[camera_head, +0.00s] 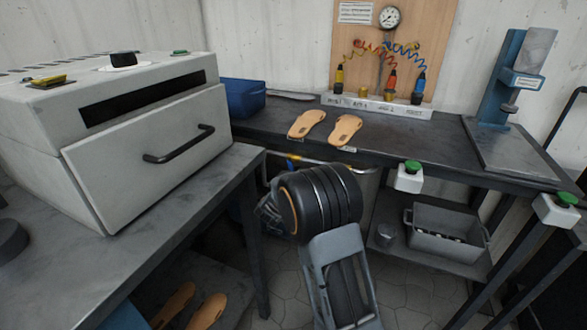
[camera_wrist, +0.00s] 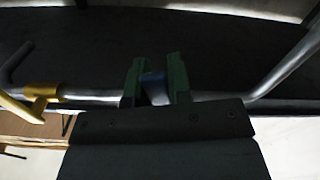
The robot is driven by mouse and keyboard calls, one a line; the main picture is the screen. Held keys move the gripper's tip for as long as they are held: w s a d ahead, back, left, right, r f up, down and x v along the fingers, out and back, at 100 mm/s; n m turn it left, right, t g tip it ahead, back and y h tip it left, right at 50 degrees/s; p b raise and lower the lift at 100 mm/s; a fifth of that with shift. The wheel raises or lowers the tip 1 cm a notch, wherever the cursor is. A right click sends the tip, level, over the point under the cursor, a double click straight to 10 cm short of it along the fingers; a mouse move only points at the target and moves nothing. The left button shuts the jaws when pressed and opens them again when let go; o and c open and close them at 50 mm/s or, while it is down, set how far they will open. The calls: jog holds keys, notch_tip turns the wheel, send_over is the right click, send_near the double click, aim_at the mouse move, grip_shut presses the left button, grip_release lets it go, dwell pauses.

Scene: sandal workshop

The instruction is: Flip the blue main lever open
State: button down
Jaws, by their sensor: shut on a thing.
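The blue main lever (camera_wrist: 153,88) shows as a small blue piece in the wrist view. It is between the green-tipped fingers of my gripper (camera_wrist: 155,68), which is shut on it. Most of the lever is hidden by the fingers and the gripper body, so I cannot tell its angle. A grey metal pipe (camera_wrist: 215,96) runs across behind the fingers. In the head view my black wrist hides the gripper and the blue lever, just under the front edge of the back bench.
A yellow lever (camera_wrist: 38,104) sits on the pipe at left. The back bench (camera_head: 410,137) holds two sandal soles (camera_head: 344,130), a blue bin (camera_head: 243,98) and a press (camera_head: 500,85). A white oven-like machine (camera_head: 150,150) stands at left. A green button box (camera_head: 409,177) hangs on the bench front.

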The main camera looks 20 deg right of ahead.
jog(key=shift+s+d+r+n+p, duration=0.15)
jog(key=shift+s+d+n+p, duration=0.1)
jog(key=shift+n+p, duration=0.55)
jog(key=shift+s+d+r+n+p, duration=0.15)
jog(key=shift+s+d+n+p, duration=0.05)
jog(key=shift+n+p, duration=0.55)
jog(key=shift+s+d+r+n+p, duration=0.15)
jog(key=shift+s+d+n+p, duration=0.1)
jog(key=shift+n+p, duration=0.55)
jog(key=c, duration=1)
grip_release()
jog(key=shift+c, duration=0.2)
jog(key=p+v, duration=0.2)
jog(key=v, duration=1.2)
